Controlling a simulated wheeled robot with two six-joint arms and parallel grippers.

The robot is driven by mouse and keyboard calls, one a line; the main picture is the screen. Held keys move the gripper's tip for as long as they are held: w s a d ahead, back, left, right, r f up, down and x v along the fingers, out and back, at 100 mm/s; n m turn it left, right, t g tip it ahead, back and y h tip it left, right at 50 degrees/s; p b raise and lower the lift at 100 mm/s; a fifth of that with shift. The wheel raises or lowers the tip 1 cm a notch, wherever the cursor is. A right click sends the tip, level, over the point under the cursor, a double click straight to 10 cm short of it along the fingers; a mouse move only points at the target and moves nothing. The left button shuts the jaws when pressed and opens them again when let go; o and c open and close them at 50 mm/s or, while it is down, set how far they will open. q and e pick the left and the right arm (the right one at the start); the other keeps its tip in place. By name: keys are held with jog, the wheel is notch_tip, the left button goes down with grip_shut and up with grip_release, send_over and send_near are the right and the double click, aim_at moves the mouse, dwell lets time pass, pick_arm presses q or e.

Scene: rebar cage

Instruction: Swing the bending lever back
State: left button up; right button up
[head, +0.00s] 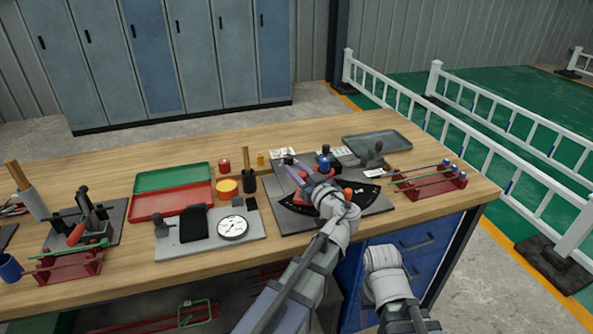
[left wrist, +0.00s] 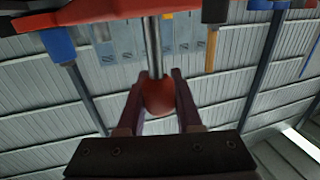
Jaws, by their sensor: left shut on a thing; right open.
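The bender stands on a dark base plate (head: 275,222) on the right half of the bench, with a black marked arc (head: 366,194) and a blue-topped post (head: 325,163). My left gripper (head: 290,164) is over the bender, and its wrist hides much of it. In the left wrist view my left gripper (left wrist: 158,100) is shut on the red ball knob (left wrist: 159,97) at the end of the lever's steel rod (left wrist: 154,50). The lever's angle on the arc is hidden. Part of my right arm shows low in the head view, but its gripper is not visible.
A red rack with rods (head: 436,184) stands right of the bender; a grey tray (head: 377,143) lies behind. A dial gauge plate (head: 180,238), red tray (head: 170,203) and green tray (head: 172,177) are to the left. The bench's back left is clear.

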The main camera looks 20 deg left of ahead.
pick_arm(q)
grip_shut()
dwell(0.8)
jog(key=shift+a, duration=0.15)
jog(key=w+a+m+t+h, duration=0.2)
jog(key=w+m+h, duration=0.3)
jog(key=h, duration=0.3)
jog(key=w+a+m+t+h, duration=0.3)
jog(key=w+a+m+h, duration=0.2)
jog(key=h, duration=0.3)
jog(key=shift+w+a+m+h, duration=0.25)
jog(key=shift+w+m+h, duration=0.1)
jog(key=shift+m, duration=0.45)
jog(key=o, duration=0.8)
grip_release()
jog(key=shift+r, duration=0.15)
